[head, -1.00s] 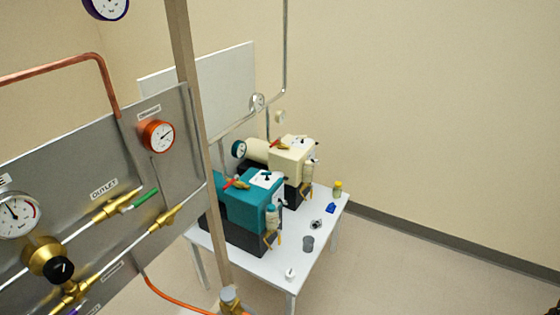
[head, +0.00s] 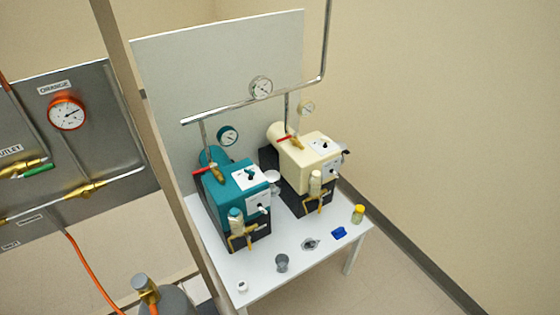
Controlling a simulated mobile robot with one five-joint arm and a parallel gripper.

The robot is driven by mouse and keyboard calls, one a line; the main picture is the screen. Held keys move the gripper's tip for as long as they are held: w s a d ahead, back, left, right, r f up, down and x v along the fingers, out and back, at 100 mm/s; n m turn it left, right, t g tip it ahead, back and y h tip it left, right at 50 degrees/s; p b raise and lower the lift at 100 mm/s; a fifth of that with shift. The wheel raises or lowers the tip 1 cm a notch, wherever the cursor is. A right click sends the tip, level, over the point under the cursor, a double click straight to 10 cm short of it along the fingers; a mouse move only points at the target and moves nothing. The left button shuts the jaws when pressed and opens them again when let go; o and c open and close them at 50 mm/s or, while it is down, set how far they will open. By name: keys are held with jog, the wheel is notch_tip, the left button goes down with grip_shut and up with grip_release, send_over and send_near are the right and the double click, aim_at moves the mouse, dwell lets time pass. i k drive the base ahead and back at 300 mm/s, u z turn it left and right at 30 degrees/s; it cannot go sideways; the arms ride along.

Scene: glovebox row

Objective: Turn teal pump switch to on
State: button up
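The teal pump (head: 228,199) stands on the left of a white table (head: 268,290) in the head view. I cannot read the markings, so the switch's position is unclear. A cream pump (head: 301,165) stands just right of the teal one. My gripper is not in view.
A gauge panel (head: 60,150) and a tan post (head: 150,150) stand to the left. A grey cup (head: 282,262), a blue item (head: 339,233) and a yellow-capped jar (head: 358,213) are on the table's front part. Floor to the right is clear.

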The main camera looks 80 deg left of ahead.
aim_at(246, 170)
jog(key=u, duration=0.4)
jog(key=i, duration=0.15)
jog(key=z, duration=0.4)
jog(key=k, duration=0.1)
jog(key=u, duration=2.9)
jog(key=i, duration=0.95)
jog(key=u, duration=0.2)
